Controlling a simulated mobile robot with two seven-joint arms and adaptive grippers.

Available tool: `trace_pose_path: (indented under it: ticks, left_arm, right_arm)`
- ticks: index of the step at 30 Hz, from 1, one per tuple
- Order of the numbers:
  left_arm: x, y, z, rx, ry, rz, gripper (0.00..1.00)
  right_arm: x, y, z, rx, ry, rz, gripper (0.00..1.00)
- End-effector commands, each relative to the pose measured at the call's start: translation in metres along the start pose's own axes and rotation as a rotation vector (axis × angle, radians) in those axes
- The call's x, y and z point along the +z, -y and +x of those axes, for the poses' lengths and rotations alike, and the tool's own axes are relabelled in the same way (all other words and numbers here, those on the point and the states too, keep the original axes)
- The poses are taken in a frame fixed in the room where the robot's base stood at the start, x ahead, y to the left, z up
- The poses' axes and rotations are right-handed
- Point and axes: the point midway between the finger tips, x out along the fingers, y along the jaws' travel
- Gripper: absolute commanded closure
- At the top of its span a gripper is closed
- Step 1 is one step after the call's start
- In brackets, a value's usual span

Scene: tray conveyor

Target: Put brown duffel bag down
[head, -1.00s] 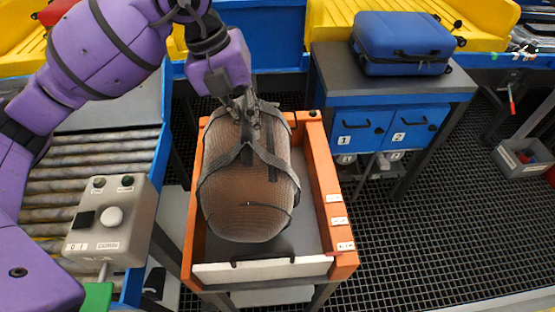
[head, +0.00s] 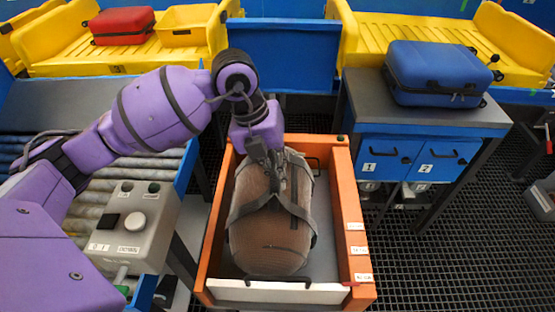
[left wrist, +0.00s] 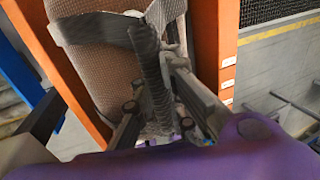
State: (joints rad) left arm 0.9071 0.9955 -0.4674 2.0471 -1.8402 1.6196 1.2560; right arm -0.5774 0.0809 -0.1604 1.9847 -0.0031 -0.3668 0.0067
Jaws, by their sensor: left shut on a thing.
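The brown duffel bag (head: 270,220) with grey straps is inside the orange tray (head: 340,210) in the head view, lying lengthwise nearer the tray's left wall. My left gripper (head: 266,160) is shut on the bag's strap at its far end. In the left wrist view the strap (left wrist: 150,70) runs up between the fingers (left wrist: 155,115), and the bag (left wrist: 92,65) lies beyond them, beside the orange wall (left wrist: 212,50). Whether the bag's underside touches the tray floor is hidden. My right gripper is not in view.
A roller conveyor with a grey control box (head: 131,222) stands left of the tray. A blue suitcase (head: 436,74) lies on a dark-topped cabinet (head: 420,118) at right. A red suitcase (head: 122,26) and yellow bin (head: 190,25) sit on the yellow conveyor behind.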

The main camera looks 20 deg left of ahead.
Motion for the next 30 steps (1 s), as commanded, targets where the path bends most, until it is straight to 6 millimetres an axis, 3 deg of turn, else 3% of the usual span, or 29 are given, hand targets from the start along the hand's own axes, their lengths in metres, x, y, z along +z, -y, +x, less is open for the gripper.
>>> trace_pose_path:
  ticks: [6,7,12,23,30]
  left_arm:
    - [0.001,0.001,0.0,-0.004,0.005,0.002,1.0]
    - [0.0,-0.001,0.002,0.0,0.001,0.0,0.91]
    - [0.0,-0.001,0.002,0.0,0.001,0.0,0.71]
    - [0.0,0.001,-0.002,-0.001,0.002,0.001,0.71]
    - [0.002,0.001,-0.042,-0.001,0.007,0.002,0.71]
  right_arm:
    - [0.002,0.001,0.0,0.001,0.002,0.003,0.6]
    - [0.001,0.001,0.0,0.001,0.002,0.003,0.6]
    - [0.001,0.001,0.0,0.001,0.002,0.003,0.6]
    - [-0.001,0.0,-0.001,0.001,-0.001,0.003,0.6]
    - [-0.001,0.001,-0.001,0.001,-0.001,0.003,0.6]
